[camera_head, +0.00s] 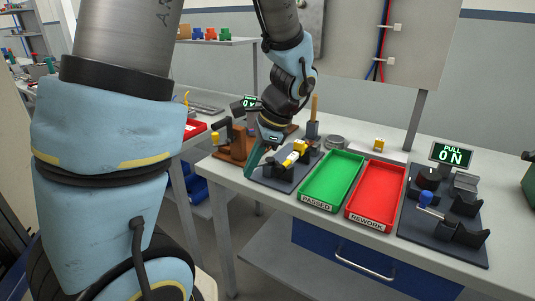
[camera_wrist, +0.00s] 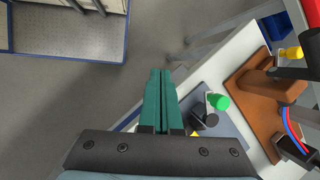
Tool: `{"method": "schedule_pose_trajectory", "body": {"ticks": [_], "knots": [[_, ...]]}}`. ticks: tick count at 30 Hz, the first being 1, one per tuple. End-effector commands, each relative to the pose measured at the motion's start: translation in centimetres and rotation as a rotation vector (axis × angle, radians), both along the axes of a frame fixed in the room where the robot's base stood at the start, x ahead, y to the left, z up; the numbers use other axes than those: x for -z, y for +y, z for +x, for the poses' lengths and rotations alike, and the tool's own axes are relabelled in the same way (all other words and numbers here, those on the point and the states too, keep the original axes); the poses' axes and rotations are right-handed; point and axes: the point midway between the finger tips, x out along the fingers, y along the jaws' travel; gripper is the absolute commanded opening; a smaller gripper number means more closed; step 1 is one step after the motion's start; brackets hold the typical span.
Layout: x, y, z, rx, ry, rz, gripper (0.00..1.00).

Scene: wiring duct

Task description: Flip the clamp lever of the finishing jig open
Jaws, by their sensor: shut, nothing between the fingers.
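The finishing jig appears to be the dark plate (camera_head: 275,183) with a yellow and white part (camera_head: 295,152) on it, left of the green tray. In the wrist view its plate (camera_wrist: 229,128) shows right of my fingers, with a green knob (camera_wrist: 219,102) beside a dark cylindrical piece (camera_wrist: 206,121). The green knob seems to be the lever's end; the rest of the lever is hard to make out. My gripper (camera_head: 252,168) is shut and empty at the jig's left front, fingers pointing down. In the wrist view the closed teal fingers (camera_wrist: 160,75) are apart from the knob.
A brown fixture (camera_head: 234,147) stands left of the jig; it also shows in the wrist view (camera_wrist: 255,95). The green PASSED tray (camera_head: 331,180) and red REWORK tray (camera_head: 375,190) lie to the right. A pull tester (camera_head: 440,215) with a blue knob is further right.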

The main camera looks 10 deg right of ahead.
Motion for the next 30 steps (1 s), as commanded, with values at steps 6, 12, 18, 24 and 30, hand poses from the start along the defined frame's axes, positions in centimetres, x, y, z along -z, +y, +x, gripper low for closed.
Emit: {"method": "schedule_pose_trajectory", "body": {"ticks": [6, 12, 18, 24, 30], "knots": [[-1.5, -5.7, 0.4, 0.393, 0.006, 0.213, 0.00], [-3.1, -10.4, 0.2, 0.658, -0.014, 0.386, 0.00], [-4.1, -13.0, -0.1, 0.783, -0.031, 0.479, 0.00], [-4.3, -13.4, -0.2, 0.806, -0.036, 0.498, 0.00], [-4.3, -13.3, -0.2, 0.803, -0.035, 0.497, 0.00]]}}
